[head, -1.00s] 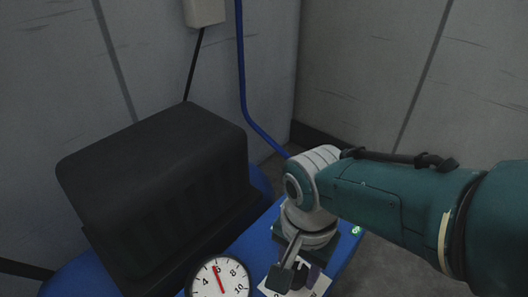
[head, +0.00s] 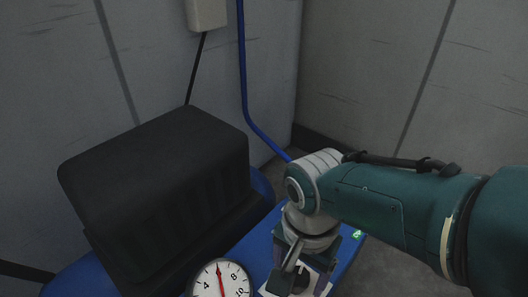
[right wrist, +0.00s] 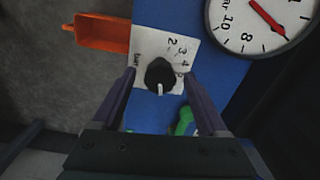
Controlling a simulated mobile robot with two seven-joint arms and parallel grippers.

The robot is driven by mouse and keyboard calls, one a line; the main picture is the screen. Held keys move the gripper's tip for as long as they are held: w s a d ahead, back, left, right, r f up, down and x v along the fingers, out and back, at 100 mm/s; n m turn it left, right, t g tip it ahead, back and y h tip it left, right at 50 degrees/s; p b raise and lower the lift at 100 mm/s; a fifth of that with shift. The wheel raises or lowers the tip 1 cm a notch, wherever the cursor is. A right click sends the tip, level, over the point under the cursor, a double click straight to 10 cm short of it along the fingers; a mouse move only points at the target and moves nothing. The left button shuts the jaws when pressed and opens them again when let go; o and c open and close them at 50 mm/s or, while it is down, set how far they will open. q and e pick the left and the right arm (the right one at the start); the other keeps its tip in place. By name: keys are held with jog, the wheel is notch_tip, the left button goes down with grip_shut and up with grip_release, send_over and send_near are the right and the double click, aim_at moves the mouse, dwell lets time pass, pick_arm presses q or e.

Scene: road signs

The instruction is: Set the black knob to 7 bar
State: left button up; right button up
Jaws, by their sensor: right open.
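The black knob (right wrist: 160,72) sits on a white plate (right wrist: 150,43) printed with numbers and "bar". Its white mark points toward the bottom of the right wrist view. My right gripper (right wrist: 163,82) is open, one finger on each side of the knob, with visible gaps. In the head view the right gripper (head: 300,279) is over the plate and mostly hides the knob. The round white gauge (head: 222,282) shows its red needle between 4 and 8, near where 6 lies. The gauge also shows in the right wrist view (right wrist: 232,18). My left gripper is not in view.
Plate and gauge are on a blue surface (head: 255,246). A large black ribbed housing (head: 155,185) stands left of my right arm. An orange tray (right wrist: 100,34) and a green part (right wrist: 184,122) flank the plate. Grey walls, a blue pipe (head: 241,60) and a box lie behind.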

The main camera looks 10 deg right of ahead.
aim_at(299, 275)
notch_tip(299, 275, up, 10)
jog(key=p, duration=0.9)
jog(key=shift+f, duration=0.1)
